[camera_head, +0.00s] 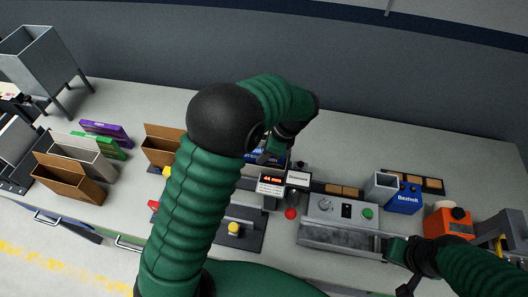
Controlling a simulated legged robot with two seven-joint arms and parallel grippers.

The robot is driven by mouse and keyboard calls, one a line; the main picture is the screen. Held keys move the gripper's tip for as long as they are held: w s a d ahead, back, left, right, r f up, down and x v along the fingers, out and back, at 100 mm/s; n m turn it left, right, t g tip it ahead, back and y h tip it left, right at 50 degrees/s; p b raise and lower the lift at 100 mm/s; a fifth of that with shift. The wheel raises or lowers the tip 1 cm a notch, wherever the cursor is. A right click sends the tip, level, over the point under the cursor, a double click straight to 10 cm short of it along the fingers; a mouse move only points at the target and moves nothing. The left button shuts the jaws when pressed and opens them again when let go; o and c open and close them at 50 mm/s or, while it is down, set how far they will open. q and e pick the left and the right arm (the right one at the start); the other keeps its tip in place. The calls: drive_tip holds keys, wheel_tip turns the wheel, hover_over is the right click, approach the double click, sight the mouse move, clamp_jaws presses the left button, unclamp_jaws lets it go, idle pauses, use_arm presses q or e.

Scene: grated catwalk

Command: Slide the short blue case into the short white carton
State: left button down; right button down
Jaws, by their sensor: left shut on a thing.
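My left arm crosses the middle of the view, and its gripper (271,156) is partly hidden behind its own black wrist. It is shut on a blue case (262,156) with pale lettering, mostly covered by the arm; I cannot tell whether the case touches the bench.
Brown cartons (68,184) stand front left and beside my left arm (160,146). A display reading 44 mm (271,185), a grey machine (340,220) and a blue Bexholt box (405,199) fill the right. The back strip is clear.

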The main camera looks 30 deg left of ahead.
use_arm(q)
drive_tip(key=c, duration=1.2)
unclamp_jaws()
drive_tip(key=shift+o, duration=0.2)
drive_tip(key=shift+r, duration=0.1)
wheel_tip(320, 180, up, 2)
drive_tip(key=shift+w+p, duration=0.1)
drive_tip(key=shift+p, duration=0.95)
wheel_tip(320, 180, up, 5)
drive_tip(key=p, duration=0.5)
